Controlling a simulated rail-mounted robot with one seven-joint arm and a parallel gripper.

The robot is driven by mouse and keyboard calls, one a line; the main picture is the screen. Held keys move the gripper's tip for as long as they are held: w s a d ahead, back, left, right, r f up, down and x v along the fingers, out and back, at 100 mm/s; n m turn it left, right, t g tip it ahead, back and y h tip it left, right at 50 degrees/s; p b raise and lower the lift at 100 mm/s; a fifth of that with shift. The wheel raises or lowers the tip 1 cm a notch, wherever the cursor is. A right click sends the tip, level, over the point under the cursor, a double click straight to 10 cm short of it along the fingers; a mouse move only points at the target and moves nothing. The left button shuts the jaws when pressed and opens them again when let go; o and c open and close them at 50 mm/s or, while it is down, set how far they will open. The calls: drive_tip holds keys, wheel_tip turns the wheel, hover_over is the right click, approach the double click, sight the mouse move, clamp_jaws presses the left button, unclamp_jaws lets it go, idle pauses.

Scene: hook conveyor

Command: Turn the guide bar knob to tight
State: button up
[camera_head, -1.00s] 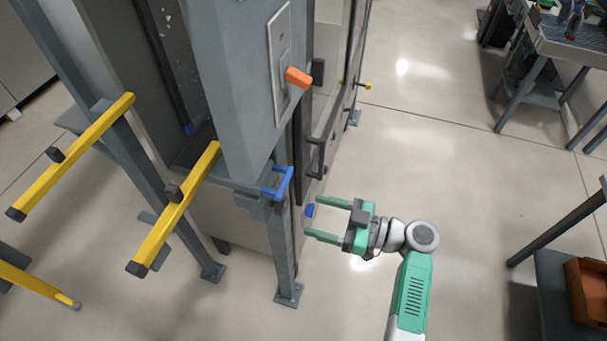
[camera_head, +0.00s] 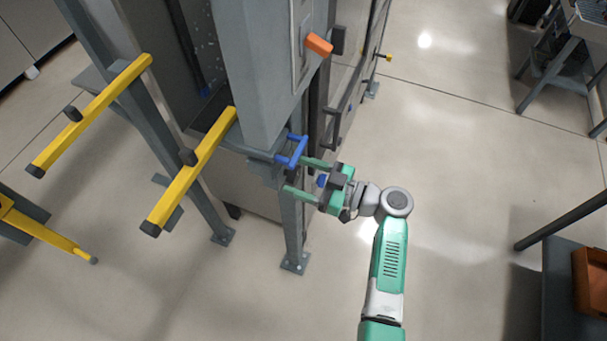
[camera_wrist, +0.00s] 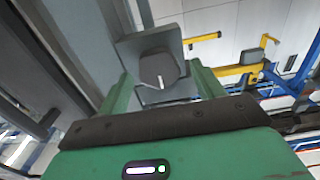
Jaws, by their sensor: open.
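In the wrist view a dark round knob (camera_wrist: 155,70) with a short white pointer mark sits on a grey square bracket. My gripper (camera_head: 294,176) is open, and its two green fingers lie to either side of the knob in the wrist view. The fingers look apart from the knob, but the depth between them is hard to judge. In the head view my gripper points left at the grey post, just below and right of the blue handle (camera_head: 293,151).
Two yellow bars (camera_head: 92,113) (camera_head: 204,155) stick out to the left of the frame. An orange handle (camera_head: 319,44) is on the upper panel. A dark door handle (camera_head: 333,127) is just above my gripper.

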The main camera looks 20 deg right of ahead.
drive_tip(key=c, duration=1)
